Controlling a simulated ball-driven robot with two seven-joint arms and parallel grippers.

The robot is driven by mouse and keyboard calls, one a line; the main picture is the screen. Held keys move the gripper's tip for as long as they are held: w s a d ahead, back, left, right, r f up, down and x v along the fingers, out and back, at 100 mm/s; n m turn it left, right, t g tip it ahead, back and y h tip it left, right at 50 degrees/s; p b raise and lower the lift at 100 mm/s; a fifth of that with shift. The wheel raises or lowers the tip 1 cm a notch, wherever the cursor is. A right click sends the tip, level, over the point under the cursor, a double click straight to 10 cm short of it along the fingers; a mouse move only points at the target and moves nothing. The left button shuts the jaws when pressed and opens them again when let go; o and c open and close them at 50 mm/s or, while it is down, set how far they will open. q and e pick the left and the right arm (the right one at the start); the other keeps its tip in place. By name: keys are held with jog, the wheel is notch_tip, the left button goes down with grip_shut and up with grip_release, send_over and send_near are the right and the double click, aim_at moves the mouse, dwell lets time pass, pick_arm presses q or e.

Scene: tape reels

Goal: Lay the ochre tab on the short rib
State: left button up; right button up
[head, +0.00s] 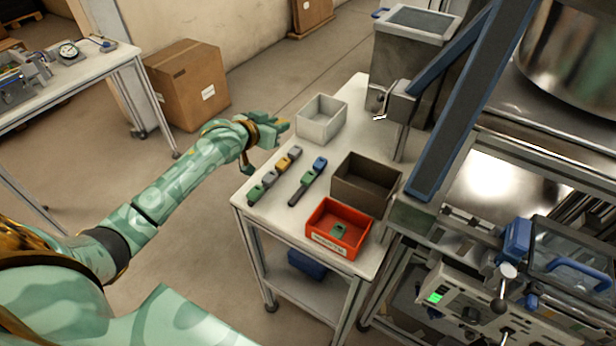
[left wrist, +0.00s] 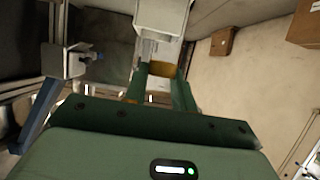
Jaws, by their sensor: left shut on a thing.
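My left gripper (head: 283,127) is shut on an ochre tab (left wrist: 162,69), which shows between the fingertips in the left wrist view. It is above the back left edge of the small table, left of the light grey bin. The short rib (head: 297,196) appears to be the right one of two dark strips on the table. A green tab (head: 308,178) and a blue tab (head: 320,163) sit on it, and its near end is bare. The longer left strip carries a green tab (head: 256,192), grey tabs and another ochre tab (head: 283,164). My right gripper is not in view.
The light grey bin (head: 322,132) looks empty. A dark brown bin (head: 360,199) and a red bin (head: 325,243) with a green piece (head: 339,230) inside stand right of the strips. A blue slanted post (head: 450,100) rises at the right. Bare tabletop surrounds the strips.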

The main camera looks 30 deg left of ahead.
pick_arm(q)
jog(key=shift+w+a+r, duration=0.15)
jog(key=shift+a+r, duration=0.05)
jog(key=s+d+f, duration=0.4)
jog(key=s+d, duration=0.2)
send_over(292, 200)
jog(key=f, duration=0.3)
jog(key=w+f, duration=0.1)
jog(key=shift+a+f, duration=0.15)
jog(key=shift+a, duration=0.25)
jog(key=shift+s+d+f+b, duration=0.25)
jog(key=shift+s+f+b, duration=0.05)
jog(key=shift+f, duration=0.1)
jog(key=f, duration=0.1)
jog(key=f+b, duration=0.1)
jog(key=f, duration=0.1)
jog(key=shift+s+d+f, duration=0.2)
jog(key=shift+s+f, duration=0.1)
jog(key=shift+f, duration=0.05)
jog(key=shift+w, duration=0.1)
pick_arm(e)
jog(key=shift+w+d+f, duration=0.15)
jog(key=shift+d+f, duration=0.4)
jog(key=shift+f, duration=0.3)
pick_arm(q)
jog(key=o, duration=0.9)
jog(key=shift+o, duration=0.2)
